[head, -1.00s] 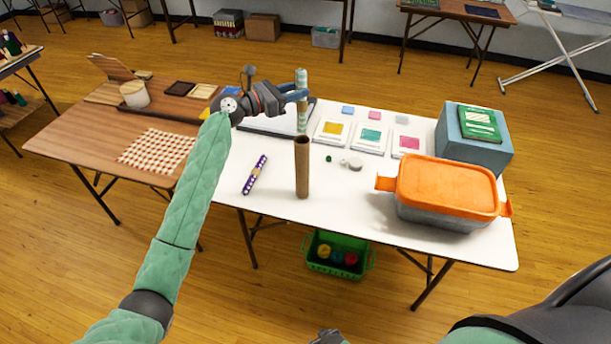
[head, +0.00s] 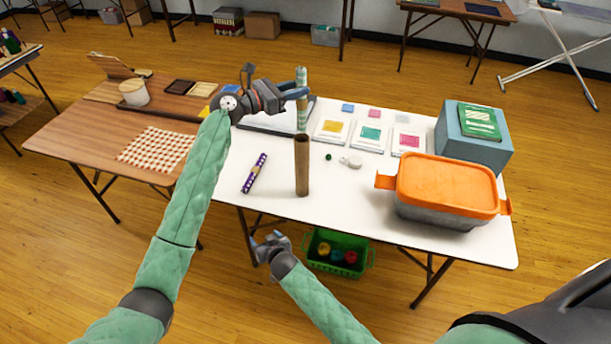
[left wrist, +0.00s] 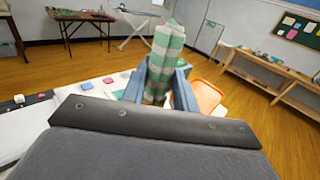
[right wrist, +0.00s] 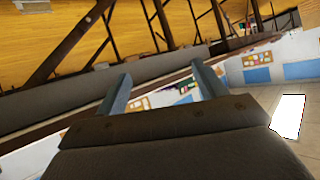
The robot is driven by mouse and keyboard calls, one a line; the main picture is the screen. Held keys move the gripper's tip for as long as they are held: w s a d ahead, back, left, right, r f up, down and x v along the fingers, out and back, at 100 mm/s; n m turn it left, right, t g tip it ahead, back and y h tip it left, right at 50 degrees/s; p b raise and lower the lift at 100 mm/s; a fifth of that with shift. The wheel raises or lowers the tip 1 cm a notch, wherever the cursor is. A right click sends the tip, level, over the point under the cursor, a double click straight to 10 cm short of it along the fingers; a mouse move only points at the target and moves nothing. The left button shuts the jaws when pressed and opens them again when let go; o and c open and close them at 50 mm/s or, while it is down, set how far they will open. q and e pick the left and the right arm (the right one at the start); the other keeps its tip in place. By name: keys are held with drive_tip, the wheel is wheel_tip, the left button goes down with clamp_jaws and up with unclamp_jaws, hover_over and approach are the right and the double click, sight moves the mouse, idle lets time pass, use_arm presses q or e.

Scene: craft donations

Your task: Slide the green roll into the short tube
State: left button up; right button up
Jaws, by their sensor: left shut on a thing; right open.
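The green roll (head: 302,117), striped pale green and white, is upright in my left gripper (head: 300,90). The blue fingers are shut on it; it also shows in the left wrist view (left wrist: 164,58). The short tube (head: 302,168) is brown cardboard and stands upright on the white table. In the head view the roll's lower end lines up just above the tube's open top. I cannot tell whether it is at the mouth or behind it. My right gripper (head: 266,240) is open and empty, low in front of the table's front edge.
A purple dotted roll (head: 255,173) lies left of the tube. A grey bin with an orange lid (head: 447,186) and a blue box (head: 475,145) stand to the right. A white tape dispenser (head: 351,161) lies near the tube. A green basket (head: 340,268) is under the table.

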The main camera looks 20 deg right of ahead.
drive_tip(key=w+d+r+m+t+h, duration=0.1)
drive_tip(key=w+d+r+t+h, duration=0.2)
drive_tip(key=r, duration=0.8)
drive_tip(key=m+t+h, duration=0.2)
drive_tip(key=h, duration=0.1)
approach(301, 149)
wheel_tip(301, 149, down, 5)
drive_tip(key=w+d, duration=0.1)
drive_tip(key=w, duration=0.2)
drive_tip(key=x, duration=1.1)
drive_tip(key=shift+w+d+r, duration=0.1)
drive_tip(key=shift+w+r, duration=0.1)
drive_tip(key=shift+r, duration=0.15)
drive_tip(key=shift+c, duration=0.4)
drive_tip(key=c, duration=1)
use_arm(q)
wheel_tip(301, 149, down, 7)
idle(1.9)
